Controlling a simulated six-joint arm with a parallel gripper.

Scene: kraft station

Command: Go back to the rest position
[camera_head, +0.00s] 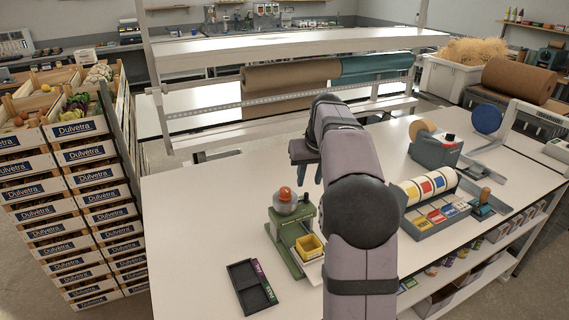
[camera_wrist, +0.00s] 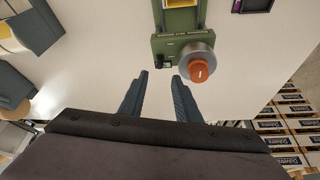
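My gripper (camera_wrist: 160,97) shows in the wrist view with its two dark fingers apart and nothing between them. In the head view my gripper (camera_head: 308,172) hangs above the white table, behind the green device, partly hidden by my arm.
A black tray (camera_head: 243,289) lies at the table's front left. A grey label holder (camera_head: 432,212) and a tape dispenser (camera_head: 436,152) stand to the right. A shelf with paper rolls (camera_head: 290,78) is behind. Stacked crates (camera_head: 75,190) stand left of the table. The table's left part is clear.

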